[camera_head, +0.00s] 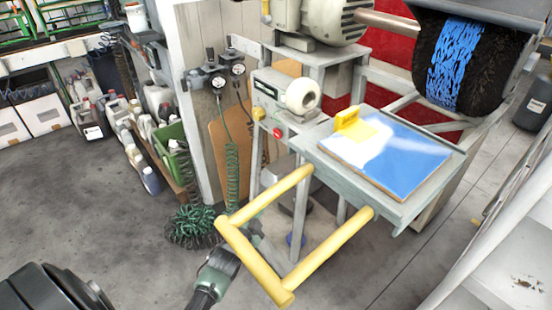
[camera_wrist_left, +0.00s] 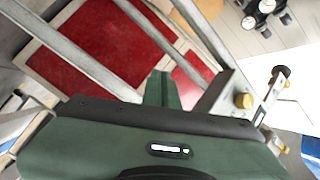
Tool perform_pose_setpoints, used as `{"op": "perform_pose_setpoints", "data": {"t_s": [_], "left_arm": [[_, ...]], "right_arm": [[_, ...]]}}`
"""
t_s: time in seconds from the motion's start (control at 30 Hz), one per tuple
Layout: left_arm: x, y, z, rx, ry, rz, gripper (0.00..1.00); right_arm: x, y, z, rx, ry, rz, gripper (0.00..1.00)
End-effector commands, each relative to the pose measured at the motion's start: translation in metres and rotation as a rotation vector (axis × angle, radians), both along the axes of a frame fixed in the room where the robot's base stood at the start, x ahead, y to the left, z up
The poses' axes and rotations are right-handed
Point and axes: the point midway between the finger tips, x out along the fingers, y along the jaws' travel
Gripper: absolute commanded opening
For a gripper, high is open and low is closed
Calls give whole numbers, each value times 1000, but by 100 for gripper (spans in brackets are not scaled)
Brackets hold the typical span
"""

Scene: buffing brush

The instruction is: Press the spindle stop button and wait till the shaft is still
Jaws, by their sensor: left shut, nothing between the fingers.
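A red button (camera_head: 278,132) sits on the front of the pale control box (camera_head: 268,88) under the motor (camera_head: 335,14). A yellow knob (camera_head: 258,114) is left of it. The shaft (camera_head: 390,23) runs right from the motor towards the black brush (camera_head: 470,62) with a blue band; whether it turns cannot be told from one moment. My left gripper (camera_head: 252,232) is low, near the yellow rail frame, well below the button and apart from it. In the left wrist view its green fingers (camera_wrist_left: 162,88) are together and empty. My right gripper is in neither view.
A yellow rail frame (camera_head: 240,248) juts out from the grey table (camera_head: 395,208), which carries a blue-and-white board (camera_head: 400,165) and a yellow block (camera_head: 347,118). Green coiled hoses (camera_head: 195,225) lie left.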

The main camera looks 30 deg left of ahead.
Motion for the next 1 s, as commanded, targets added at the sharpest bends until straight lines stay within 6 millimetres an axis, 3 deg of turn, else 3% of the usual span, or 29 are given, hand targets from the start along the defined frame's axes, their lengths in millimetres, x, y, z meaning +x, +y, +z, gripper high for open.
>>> {"op": "perform_pose_setpoints", "data": {"t_s": [0.03, 0.2, 0.3, 0.4, 0.57, 1.0], "left_arm": [[9, 12, 15, 83, -102, 14, 0], [6, 36, 110, 345, -363, 85, 0], [-5, 43, 147, 452, -458, 128, 0], [-14, 46, 171, 518, -513, 157, 0], [-19, 47, 184, 550, -537, 172, 0], [-9, 43, 182, 544, -535, 169, 0]], "right_arm": [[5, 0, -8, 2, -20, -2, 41], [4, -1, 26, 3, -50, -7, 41], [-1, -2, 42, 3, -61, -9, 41], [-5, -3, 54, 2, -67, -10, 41], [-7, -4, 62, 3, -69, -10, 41], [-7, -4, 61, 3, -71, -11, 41]]}}
